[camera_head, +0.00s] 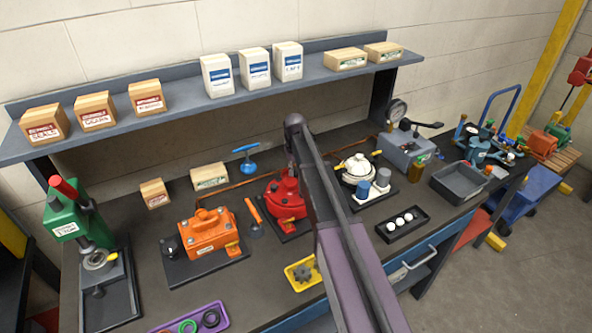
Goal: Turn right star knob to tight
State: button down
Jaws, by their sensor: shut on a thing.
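A red motor unit (287,203) stands on a dark base plate in the middle of the bench, partly behind my arm. My arm rises from the bottom edge, and its far end hangs down to the top of this red unit. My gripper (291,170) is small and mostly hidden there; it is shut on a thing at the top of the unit. The right star knob cannot be made out clearly behind the arm. A loose dark star-shaped knob (303,272) lies in a yellow tray (290,279) at the front.
An orange motor unit (208,236) stands to the left, a white-topped unit (357,170) to the right. A shelf (203,104) with boxes overhangs the back.

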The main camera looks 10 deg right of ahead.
jog(key=m, duration=0.4)
jog(key=shift+w+m, duration=0.15)
jog(key=shift+m, duration=0.15)
jog(key=m, duration=0.4)
jog(key=shift+m, duration=0.3)
jog(key=m, duration=1.2)
jog(key=shift+m, duration=0.3)
jog(key=m, duration=1.3)
